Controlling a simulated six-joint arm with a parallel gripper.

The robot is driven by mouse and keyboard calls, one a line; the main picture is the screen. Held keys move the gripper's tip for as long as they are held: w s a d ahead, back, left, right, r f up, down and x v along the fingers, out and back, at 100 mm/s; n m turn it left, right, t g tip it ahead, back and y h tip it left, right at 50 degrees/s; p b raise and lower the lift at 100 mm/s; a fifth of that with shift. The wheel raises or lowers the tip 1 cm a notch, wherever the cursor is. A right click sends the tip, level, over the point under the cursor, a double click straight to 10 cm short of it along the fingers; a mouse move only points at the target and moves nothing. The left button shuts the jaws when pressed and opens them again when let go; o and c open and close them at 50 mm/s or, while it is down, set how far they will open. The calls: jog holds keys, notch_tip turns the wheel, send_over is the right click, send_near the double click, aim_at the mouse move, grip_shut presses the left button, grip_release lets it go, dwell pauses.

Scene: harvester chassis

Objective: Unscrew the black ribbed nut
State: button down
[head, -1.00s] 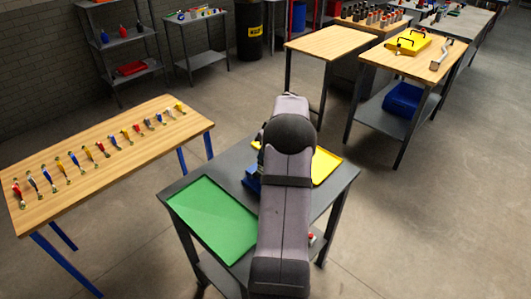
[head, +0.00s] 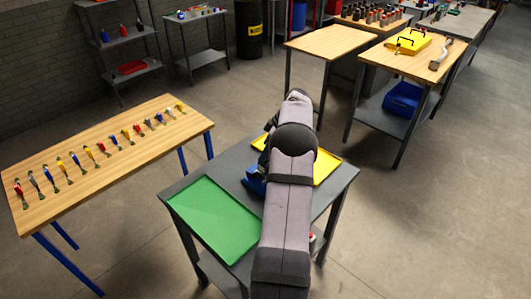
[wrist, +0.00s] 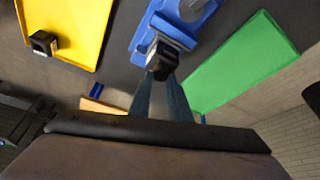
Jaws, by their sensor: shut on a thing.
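In the wrist view, my gripper (wrist: 161,77) reaches up to the blue fixture (wrist: 183,28) on the grey table. Its two fingers are closed on a small dark piece, which looks like the black ribbed nut (wrist: 160,72). The nut sits at the near end of a grey-and-white part (wrist: 166,50) held in the fixture. Its ribs and thread are too small to make out. In the head view my arm hides the gripper and the nut, and only an edge of the blue fixture (head: 254,182) shows.
A yellow tray (wrist: 85,25) holding a black block (wrist: 42,43) lies to one side of the fixture. An empty green tray (head: 212,218) lies on the other side. A wooden table (head: 105,150) with a row of tools stands at the left.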

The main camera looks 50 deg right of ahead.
jog(key=shift+r+n+y+p, duration=0.1)
jog(key=shift+n+y+p, duration=0.2)
jog(key=shift+n+p, duration=0.7)
jog(key=shift+n+g+y+p, duration=0.3)
jog(key=shift+n+y+p, duration=0.1)
jog(key=shift+n+p, duration=0.8)
jog(key=shift+p, duration=0.45)
jog(key=c, duration=1.8)
grip_release()
jog(key=shift+c, duration=0.2)
jog(key=shift+b, duration=0.6)
